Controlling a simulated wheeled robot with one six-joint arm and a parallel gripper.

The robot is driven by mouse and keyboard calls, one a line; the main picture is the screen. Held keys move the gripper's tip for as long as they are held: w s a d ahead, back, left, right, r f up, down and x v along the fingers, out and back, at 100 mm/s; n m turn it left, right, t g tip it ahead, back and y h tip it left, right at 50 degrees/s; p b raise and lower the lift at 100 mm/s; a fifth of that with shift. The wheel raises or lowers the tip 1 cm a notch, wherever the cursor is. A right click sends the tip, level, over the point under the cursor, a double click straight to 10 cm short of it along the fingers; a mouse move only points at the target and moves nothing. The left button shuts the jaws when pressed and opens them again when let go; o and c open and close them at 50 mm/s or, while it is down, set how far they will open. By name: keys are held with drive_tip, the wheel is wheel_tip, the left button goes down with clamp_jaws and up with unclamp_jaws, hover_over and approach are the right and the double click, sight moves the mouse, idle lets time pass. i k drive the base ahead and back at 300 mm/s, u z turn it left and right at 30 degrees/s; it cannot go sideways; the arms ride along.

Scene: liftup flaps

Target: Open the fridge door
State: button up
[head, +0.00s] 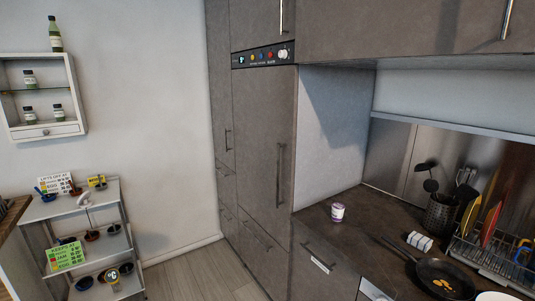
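A tall grey-brown door (258,140), which looks like the fridge door, stands in the middle of the head view under a control strip (262,57) with a small display and knobs. It looks shut, flush with the cabinet fronts around it. Its long vertical metal handle (280,175) is near the door's right edge. My gripper and arm do not show in this view, so I cannot see where they are relative to the handle.
Right of the door, a dark counter (365,222) holds a small jar (337,212), a pan (445,279), a utensil holder (440,214) and a dish rack (490,262). A metal shelf unit (118,212) stands left. Wood floor (190,272) is clear before the cabinets.

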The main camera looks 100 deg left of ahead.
sight(265, 105)
drive_tip(key=u, duration=3.8)
drive_tip(key=i, duration=2.2)
drive_tip(key=u, duration=0.05)
